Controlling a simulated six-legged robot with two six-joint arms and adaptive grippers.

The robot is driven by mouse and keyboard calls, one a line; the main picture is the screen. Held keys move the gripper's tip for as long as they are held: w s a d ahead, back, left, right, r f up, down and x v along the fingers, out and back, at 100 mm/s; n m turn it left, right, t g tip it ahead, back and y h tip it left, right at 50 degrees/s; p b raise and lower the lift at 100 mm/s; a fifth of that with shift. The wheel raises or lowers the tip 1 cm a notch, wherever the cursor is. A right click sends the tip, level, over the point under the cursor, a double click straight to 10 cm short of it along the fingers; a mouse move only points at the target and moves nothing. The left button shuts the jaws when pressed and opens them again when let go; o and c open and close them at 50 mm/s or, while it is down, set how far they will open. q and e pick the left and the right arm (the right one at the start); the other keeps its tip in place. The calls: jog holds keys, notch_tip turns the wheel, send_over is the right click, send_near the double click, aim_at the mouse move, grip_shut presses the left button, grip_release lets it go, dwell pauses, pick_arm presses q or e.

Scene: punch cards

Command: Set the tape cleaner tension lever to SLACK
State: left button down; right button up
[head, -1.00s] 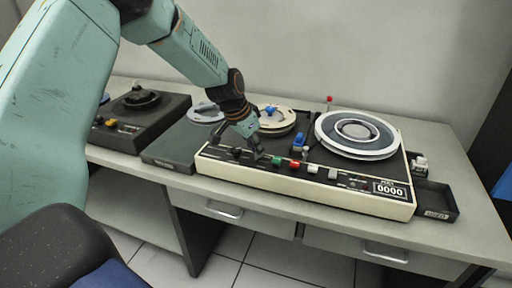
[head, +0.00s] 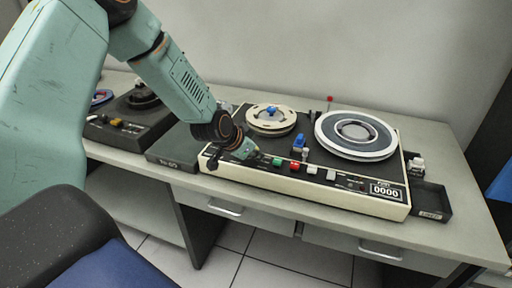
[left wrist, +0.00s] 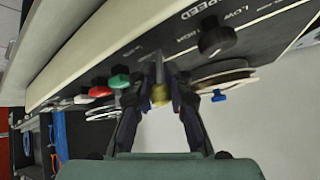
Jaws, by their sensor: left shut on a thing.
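The tape machine (head: 310,184) has a cream front edge and a dark top. My left gripper (head: 255,155) is at its front strip, left of the green button (head: 277,162). In the left wrist view my left gripper (left wrist: 160,92) is shut on a small lever (left wrist: 159,95) with a brass-coloured end, one dark finger on either side. The lever stands between the black SPEED knob (left wrist: 216,38) and the green button (left wrist: 119,81). I can read no SLACK mark; the lever's own label does not show. My right gripper is not in view.
Red (head: 294,167) and white (head: 331,174) buttons line the front strip. A cream reel (head: 270,118) and a large grey reel (head: 356,153) lie on top. A black tray (head: 432,199) stands to the right. A dark box (head: 172,155) and another black machine (head: 125,128) stand left.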

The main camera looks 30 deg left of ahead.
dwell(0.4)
pick_arm(q)
jog(key=c, duration=1.3)
grip_release()
jog(key=shift+o, duration=0.2)
jog(key=shift+s+r, duration=0.1)
jog(key=v, duration=0.7)
jog(key=shift+s, duration=0.15)
jog(key=shift+a, duration=0.1)
